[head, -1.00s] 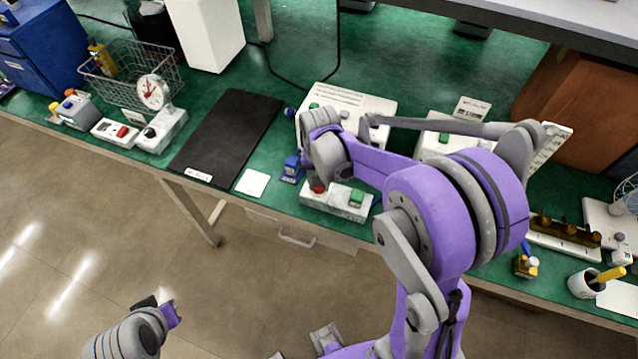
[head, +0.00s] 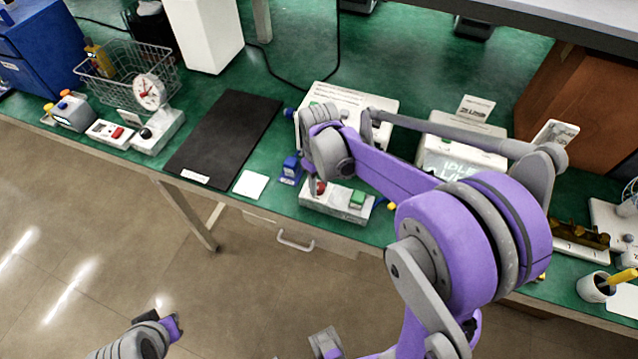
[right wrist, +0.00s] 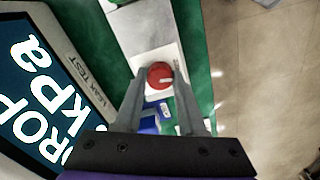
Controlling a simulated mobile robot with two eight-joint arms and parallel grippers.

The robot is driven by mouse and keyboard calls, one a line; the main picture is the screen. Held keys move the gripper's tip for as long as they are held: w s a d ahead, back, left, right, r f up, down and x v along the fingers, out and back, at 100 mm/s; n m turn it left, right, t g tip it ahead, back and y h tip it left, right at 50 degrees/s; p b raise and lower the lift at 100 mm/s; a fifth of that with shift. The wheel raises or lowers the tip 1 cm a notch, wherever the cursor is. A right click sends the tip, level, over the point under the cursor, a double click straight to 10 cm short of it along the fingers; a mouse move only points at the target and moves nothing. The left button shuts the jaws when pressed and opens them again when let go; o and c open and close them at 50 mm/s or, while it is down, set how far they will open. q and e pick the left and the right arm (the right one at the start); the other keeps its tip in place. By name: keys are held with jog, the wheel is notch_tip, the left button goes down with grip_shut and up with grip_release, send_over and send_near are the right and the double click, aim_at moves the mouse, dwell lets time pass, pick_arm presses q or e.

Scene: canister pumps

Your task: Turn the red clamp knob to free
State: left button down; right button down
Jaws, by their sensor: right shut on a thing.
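The red clamp knob (right wrist: 160,76) shows in the right wrist view as a round red cap with a pale mark toward its right side, on a white plate. My right gripper (right wrist: 160,82) has a finger on each side of it and is shut on it. In the head view the red knob (head: 320,187) is partly covered by my right wrist, on the left end of a low pale box (head: 337,206) with a green part at its right end. My left gripper (head: 165,322) is low at the left over the floor, away from the bench; its jaw opening is unclear.
A blue item (head: 291,170) stands just left of the pale box. A white card (head: 250,184) and a black mat (head: 224,138) lie further left. In the right wrist view a lit screen (right wrist: 35,85) marked "LEAK TEST" is close on the left. The bench's front edge is close by.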

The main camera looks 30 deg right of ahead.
aim_at(319, 186)
jog(key=shift+n, duration=1.1)
jog(key=c, duration=0.5)
grip_release()
notch_tip(319, 186, up, 11)
jog(key=shift+f, duration=0.1)
